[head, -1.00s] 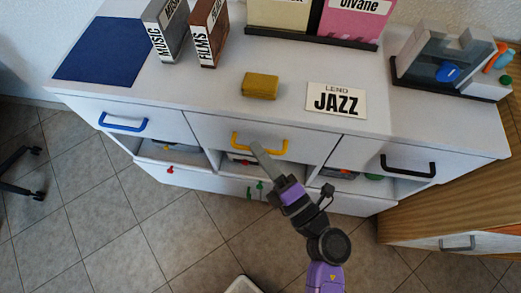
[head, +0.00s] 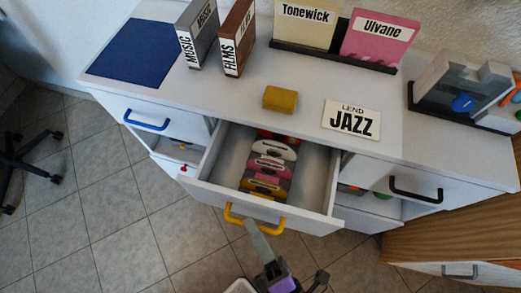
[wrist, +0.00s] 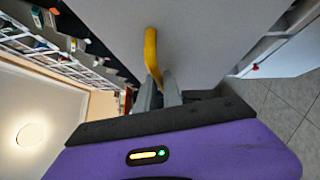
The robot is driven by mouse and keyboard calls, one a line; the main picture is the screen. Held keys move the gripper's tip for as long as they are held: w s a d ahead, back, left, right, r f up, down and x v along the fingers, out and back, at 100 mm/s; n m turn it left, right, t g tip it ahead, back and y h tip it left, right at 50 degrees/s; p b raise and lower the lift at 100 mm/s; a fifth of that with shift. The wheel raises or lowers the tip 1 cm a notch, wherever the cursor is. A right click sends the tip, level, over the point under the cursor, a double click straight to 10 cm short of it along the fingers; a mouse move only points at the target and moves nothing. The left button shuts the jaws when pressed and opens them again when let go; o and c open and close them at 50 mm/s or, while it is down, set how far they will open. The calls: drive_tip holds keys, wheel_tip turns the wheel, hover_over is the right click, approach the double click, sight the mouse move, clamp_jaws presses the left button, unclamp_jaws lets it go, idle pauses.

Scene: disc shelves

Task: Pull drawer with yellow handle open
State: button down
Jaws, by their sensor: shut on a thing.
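The drawer (head: 312,214) with the yellow handle (head: 234,215) is pulled well out of the middle of the white cabinet. Several discs in pink, white, red and yellow cases (head: 270,170) stand in a row inside it. My gripper (head: 254,229) is at the yellow handle, in front of the drawer. In the wrist view my gripper (wrist: 160,88) is shut on the yellow handle (wrist: 151,50). The far part of the handle is hidden behind the fingers there.
The cabinet top holds a yellow block (head: 280,99), a JAZZ sign (head: 351,119), a blue mat (head: 134,52) and upright boxes (head: 199,35). Drawers with a blue handle (head: 146,121) and a black handle (head: 415,192) are shut. A chair base (head: 20,160) stands on the floor at left.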

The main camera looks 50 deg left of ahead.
drive_tip(key=s+d, duration=0.6)
drive_tip(key=s, duration=0.4)
drive_tip(key=shift+d, duration=0.1)
drive_tip(key=c, duration=1.5)
unclamp_jaws()
drive_tip(key=v, duration=0.7)
drive_tip(key=shift+d+f+b, duration=0.1)
drive_tip(key=shift+d+b, duration=0.25)
